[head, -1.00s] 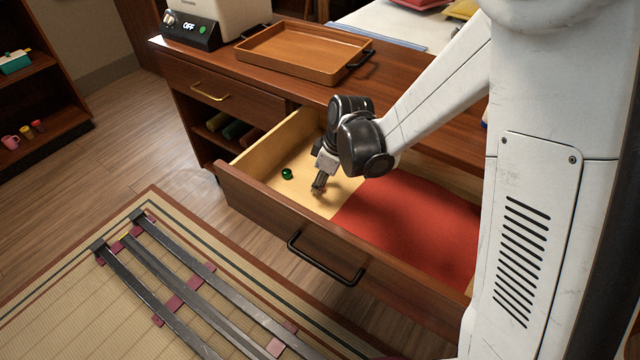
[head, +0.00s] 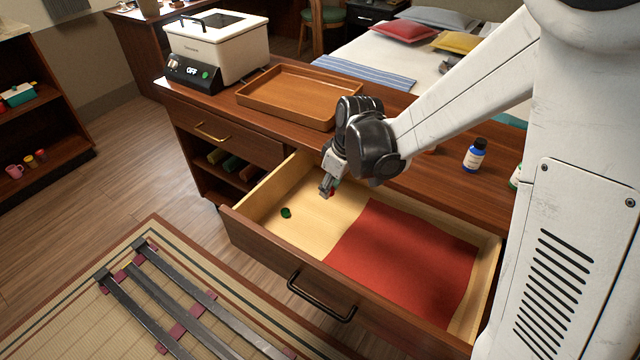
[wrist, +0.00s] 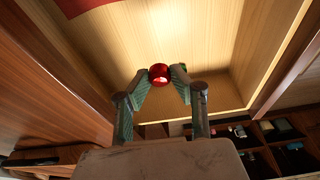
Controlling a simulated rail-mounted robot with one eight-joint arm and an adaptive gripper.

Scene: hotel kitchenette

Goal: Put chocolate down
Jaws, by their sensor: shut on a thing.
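My gripper (head: 327,188) is over the open drawer (head: 268,238), above its bare wooden left part. In the wrist view my gripper (wrist: 160,76) is shut on a small shiny red round piece, which I take to be the chocolate (wrist: 159,74). It sits between the two fingertips with the pale drawer floor behind it. In the head view only a bit of red shows beside the fingers. The gripper appears raised above the drawer floor, though the exact height is hard to tell. A small green round piece (head: 286,212) lies on the drawer floor, left of my gripper.
A red cloth (head: 405,262) covers the drawer's right part. The drawer walls surround my gripper. On the counter above are a brown tray (head: 300,92), a white appliance (head: 215,48) and a blue bottle (head: 474,155). Bare drawer floor lies around the green piece.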

